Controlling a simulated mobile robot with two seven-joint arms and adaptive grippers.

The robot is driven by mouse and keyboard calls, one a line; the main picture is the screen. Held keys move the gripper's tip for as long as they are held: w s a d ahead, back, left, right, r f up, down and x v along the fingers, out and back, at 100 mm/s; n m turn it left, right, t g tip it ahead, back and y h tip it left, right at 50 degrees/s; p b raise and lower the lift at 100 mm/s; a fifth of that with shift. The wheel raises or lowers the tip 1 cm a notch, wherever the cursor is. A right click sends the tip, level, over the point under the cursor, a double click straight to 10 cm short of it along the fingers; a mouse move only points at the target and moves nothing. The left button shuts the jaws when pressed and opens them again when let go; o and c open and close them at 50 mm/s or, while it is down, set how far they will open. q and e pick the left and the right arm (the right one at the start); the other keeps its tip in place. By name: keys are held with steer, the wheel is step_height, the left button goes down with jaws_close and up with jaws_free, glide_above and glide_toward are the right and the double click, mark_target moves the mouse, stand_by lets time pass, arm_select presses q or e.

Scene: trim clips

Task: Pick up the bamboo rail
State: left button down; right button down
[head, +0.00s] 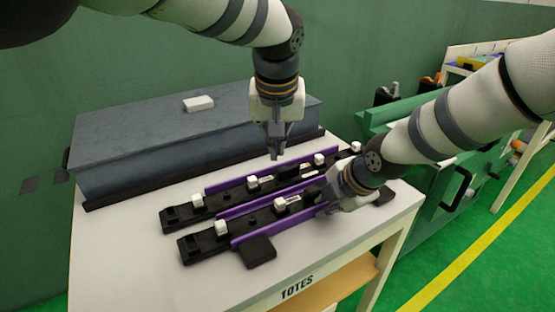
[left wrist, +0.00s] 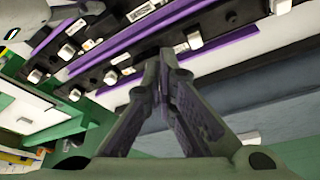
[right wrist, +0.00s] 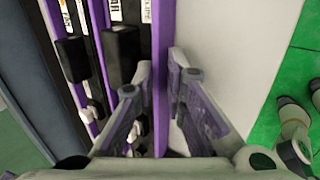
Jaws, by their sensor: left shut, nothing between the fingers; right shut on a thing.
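No bamboo-coloured rail shows; the long thin rails are purple, set along black bars with white clips. The front purple rail (head: 268,234) runs along the near black bar (head: 203,243), and my right gripper (head: 328,207) is shut on it near its right part. In the right wrist view the purple rail (right wrist: 161,50) passes between the fingers. A middle purple rail (head: 235,210) and a back purple rail (head: 226,186) lie behind. My left gripper (head: 275,155) is shut and empty, pointing down above the back rail; its closed fingers (left wrist: 163,62) show in the left wrist view.
The bars lie on a white table (head: 120,262) labelled TOTES. A large dark blue-grey box (head: 130,150) with a white block (head: 198,103) stands behind. A black block (head: 258,250) lies at the front. A green bench (head: 430,200) stands to the right.

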mark_target(277, 222)
arm_select(q)
steer(key=s+f+g, duration=0.2)
steer(key=s+g, duration=0.2)
steer(key=s, duration=0.8)
arm_select(e)
steer(key=shift+s+f, duration=0.2)
arm_select(q)
steer(key=f, duration=0.9)
steer(key=shift+d, duration=0.4)
steer(key=w, duration=0.3)
steer(key=shift+w+f, duration=0.2)
steer(key=shift+w+a, duration=0.1)
steer(key=shift+w, duration=0.25)
steer(key=shift+w, duration=0.8)
steer(key=shift+s, duration=0.15)
